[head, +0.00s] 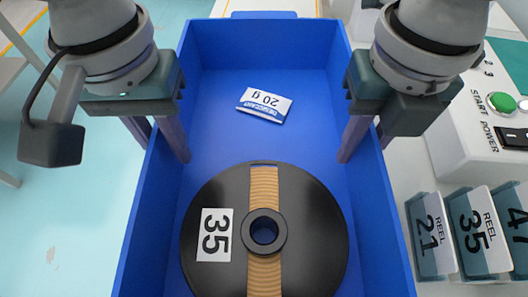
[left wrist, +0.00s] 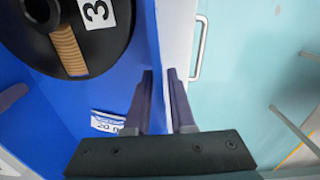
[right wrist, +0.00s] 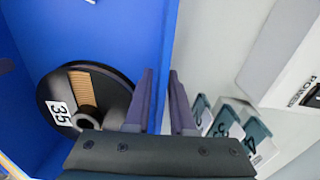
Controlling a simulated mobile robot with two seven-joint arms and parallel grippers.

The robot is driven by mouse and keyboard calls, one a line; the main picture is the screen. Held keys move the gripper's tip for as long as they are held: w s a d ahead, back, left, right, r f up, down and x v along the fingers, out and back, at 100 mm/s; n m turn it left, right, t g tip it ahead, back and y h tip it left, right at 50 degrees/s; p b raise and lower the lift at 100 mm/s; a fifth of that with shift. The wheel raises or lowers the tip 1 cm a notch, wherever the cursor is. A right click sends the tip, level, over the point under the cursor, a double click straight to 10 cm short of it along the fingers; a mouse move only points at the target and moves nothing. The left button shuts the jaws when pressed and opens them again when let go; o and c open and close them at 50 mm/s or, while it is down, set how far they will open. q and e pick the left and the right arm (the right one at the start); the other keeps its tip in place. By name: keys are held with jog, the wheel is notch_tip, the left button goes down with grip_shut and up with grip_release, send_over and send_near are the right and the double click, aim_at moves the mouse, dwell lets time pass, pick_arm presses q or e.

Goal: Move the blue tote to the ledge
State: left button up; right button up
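The blue tote (head: 335,70) fills the middle of the head view. Inside it lie a black reel (head: 320,225) labelled 35 and a white desiccant packet (head: 264,105). My left gripper (head: 168,155) is at the tote's left wall, one finger inside and one outside. My right gripper (head: 362,155) is placed the same way at the right wall. In the left wrist view my left fingers (left wrist: 160,72) stand apart with the wall edge between them. In the right wrist view my right fingers (right wrist: 162,72) also stand apart around the wall edge. The ledge cannot be made out for certain.
To the right is a pale surface with a control box (head: 480,120) bearing a green start button (head: 502,102) and a black power switch. Several numbered reel holders (head: 430,237) stand close to the tote's right wall. Pale blue floor (head: 60,220) is open on the left.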

pick_arm(q)
grip_shut()
pick_arm(e)
grip_shut()
pick_arm(q)
jog(key=shift+r, duration=0.1)
pick_arm(e)
jog(key=shift+r, duration=0.1)
dwell(0.6)
